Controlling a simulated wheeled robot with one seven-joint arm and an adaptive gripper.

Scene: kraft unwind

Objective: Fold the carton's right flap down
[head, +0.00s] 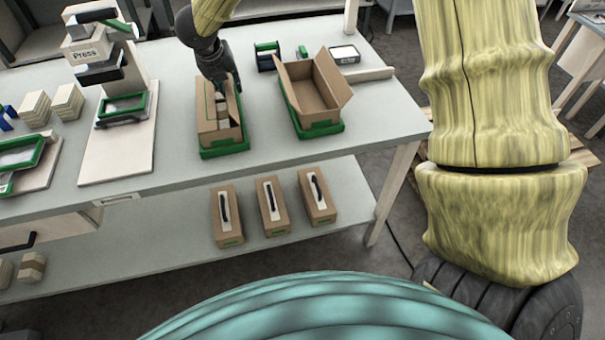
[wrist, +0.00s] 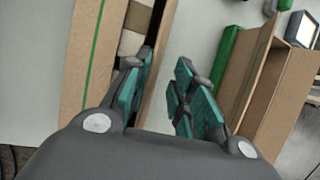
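The carton (head: 212,131) under my gripper sits in a green tray on the table, with a tan panel lying over its left side. The same carton shows at the left of the wrist view (wrist: 97,62), where pale and brown contents show through a gap. Its right flap (head: 234,103) appears to stand up. In the wrist view a narrow tan edge, seemingly this flap (wrist: 160,62), runs between the fingers. My gripper (wrist: 163,88) is open, its teal finger pads apart. I cannot tell whether either finger touches the flap. In the head view my gripper (head: 219,84) partly hides the carton's far end.
A second open carton (head: 310,88) stands to the right in its own green tray, flaps spread. A press (head: 98,52) stands at the left. Small green items (head: 267,55) and a white-topped device (head: 344,54) lie behind. Closed cartons (head: 271,205) stand on the lower shelf.

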